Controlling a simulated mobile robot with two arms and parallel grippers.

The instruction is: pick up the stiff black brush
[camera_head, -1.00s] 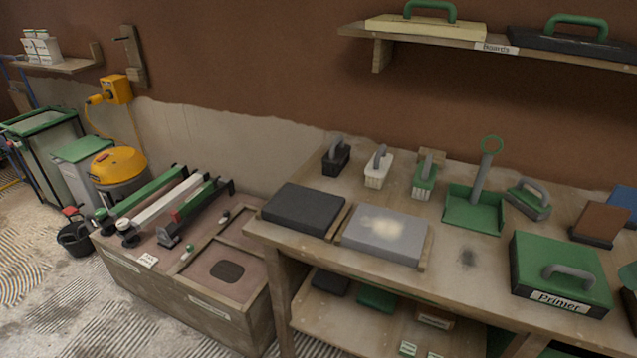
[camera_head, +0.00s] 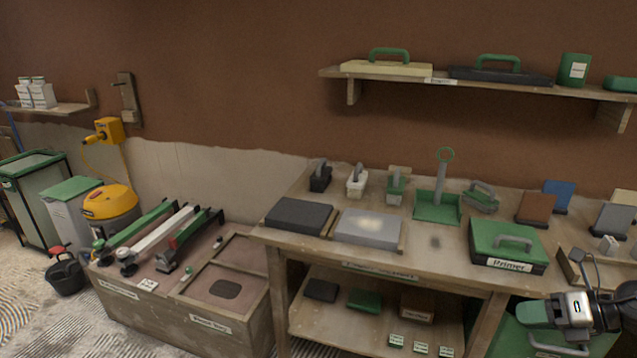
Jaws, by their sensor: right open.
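My right gripper (camera_head: 543,314) is at the lower right, in front of the bench's right part. It is open and far from the black brush, and no held object shows. My left gripper is out of view.
On the workbench (camera_head: 300,236) are a black block (camera_head: 299,215), a grey block (camera_head: 369,227), a green dustpan (camera_head: 437,207) and the green Primer box (camera_head: 508,245). A wall shelf (camera_head: 420,80) hangs above. A low wooden box with long tools stands left.

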